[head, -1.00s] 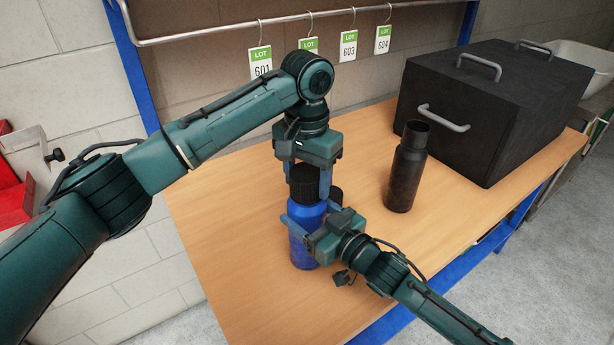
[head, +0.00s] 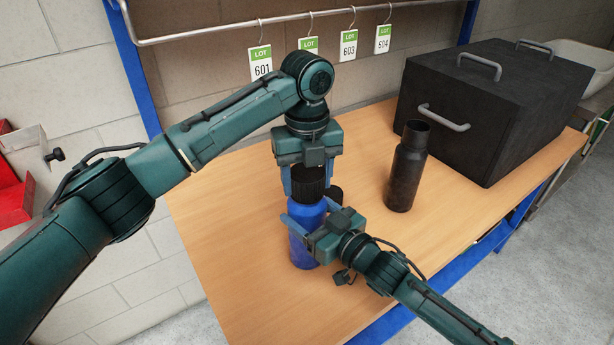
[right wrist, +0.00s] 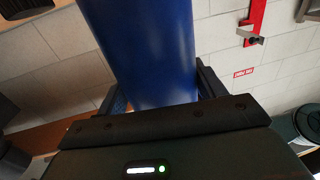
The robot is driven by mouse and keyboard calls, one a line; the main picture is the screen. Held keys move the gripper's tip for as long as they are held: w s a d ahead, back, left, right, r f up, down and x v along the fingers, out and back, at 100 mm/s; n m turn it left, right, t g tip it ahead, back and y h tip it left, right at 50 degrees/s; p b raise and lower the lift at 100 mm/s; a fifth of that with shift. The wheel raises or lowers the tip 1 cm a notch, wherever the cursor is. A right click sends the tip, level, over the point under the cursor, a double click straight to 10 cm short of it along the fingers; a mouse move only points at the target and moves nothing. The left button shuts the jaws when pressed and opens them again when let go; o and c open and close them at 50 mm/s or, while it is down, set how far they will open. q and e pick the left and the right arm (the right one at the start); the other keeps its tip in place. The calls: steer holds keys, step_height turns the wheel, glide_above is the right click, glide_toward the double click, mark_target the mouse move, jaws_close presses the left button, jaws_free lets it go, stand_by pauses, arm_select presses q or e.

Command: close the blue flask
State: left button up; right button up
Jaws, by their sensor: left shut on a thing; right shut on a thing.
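The blue flask (head: 303,252) stands upright on the wooden table. My right gripper (head: 306,220) is shut around the flask's upper body; the blue body (right wrist: 145,50) also fills the gap between its fingers in the right wrist view. A black ribbed cap (head: 308,184) is at the top of the flask, in line with it. My left gripper (head: 308,188) points down from above and is shut on the cap. Whether the cap is seated or only resting on the neck cannot be told from here.
An open black flask (head: 405,170) stands to the right. A small dark round thing (head: 334,195), partly hidden, is just behind the blue flask. A large black box (head: 490,110) with handles is at the back right. Lot tags (head: 348,45) hang from a rail behind. The table's left front is clear.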

arm_select(q)
steer(key=m, duration=0.6)
steer(key=shift+m, duration=0.3)
steer(key=o, duration=1.1)
steer(key=shift+r, duration=2.25)
steer(key=shift+c, duration=0.5)
